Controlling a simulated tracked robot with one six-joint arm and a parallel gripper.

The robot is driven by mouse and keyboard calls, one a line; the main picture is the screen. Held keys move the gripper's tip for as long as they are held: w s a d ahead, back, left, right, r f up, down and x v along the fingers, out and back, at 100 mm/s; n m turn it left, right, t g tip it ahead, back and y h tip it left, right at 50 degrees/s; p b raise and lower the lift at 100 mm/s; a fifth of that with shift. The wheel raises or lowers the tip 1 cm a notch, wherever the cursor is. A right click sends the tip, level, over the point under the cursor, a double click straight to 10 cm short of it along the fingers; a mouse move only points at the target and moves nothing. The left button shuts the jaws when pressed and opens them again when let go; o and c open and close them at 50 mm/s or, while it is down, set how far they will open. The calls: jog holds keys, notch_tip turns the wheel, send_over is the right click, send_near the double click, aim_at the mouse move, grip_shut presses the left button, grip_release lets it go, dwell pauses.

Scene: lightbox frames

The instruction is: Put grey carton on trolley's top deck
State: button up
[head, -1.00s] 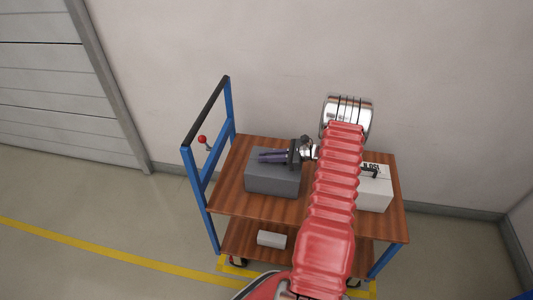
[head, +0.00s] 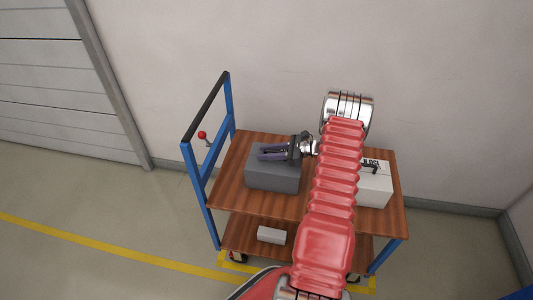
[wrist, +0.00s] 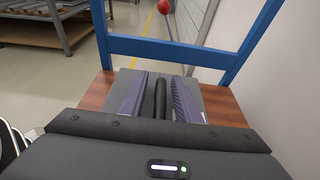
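The grey carton (head: 272,182) sits on the left part of the wooden top deck (head: 230,192) of the blue-framed trolley. My gripper (head: 264,152) is just above the carton's top, pointing left along it. In the wrist view my gripper (wrist: 161,82) has its two purple fingers apart. A black bar, seemingly the carton's handle (wrist: 160,98), lies between them with a gap on each side. The carton's grey top (wrist: 150,76) shows beyond and between the fingers.
A white box (head: 374,190) with a black handle stands on the deck's right, partly behind my arm. A small pale box (head: 271,235) lies on the lower shelf. The blue push handle (head: 207,175) rises at the left; the wall is close behind.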

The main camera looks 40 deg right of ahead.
jog(key=v, duration=1.2)
dwell(0.5)
jog(key=w+a+r+n+g+h, duration=0.1)
jog(key=a+r+n+g, duration=0.4)
jog(key=a+r, duration=0.65)
jog(key=w+a+r+n+g+h, duration=0.1)
jog(key=w+a+r+n+g, duration=0.15)
jog(key=a+r+n, duration=0.85)
jog(key=s+a+r+n+h, duration=0.3)
jog(key=s+a+n, duration=0.3)
jog(key=s+a, duration=0.3)
jog(key=s+a+r+n+t+h, duration=0.1)
jog(key=s+a+r+n+h, duration=0.3)
jog(key=s+a, duration=0.5)
jog(key=a+n, duration=0.2)
jog(key=a, duration=0.1)
jog(key=shift+s+a+r, duration=0.15)
jog(key=shift+s+r, duration=0.1)
jog(key=shift+s, duration=0.05)
jog(key=shift+t, duration=0.25)
jog(key=shift+c, duration=0.6)
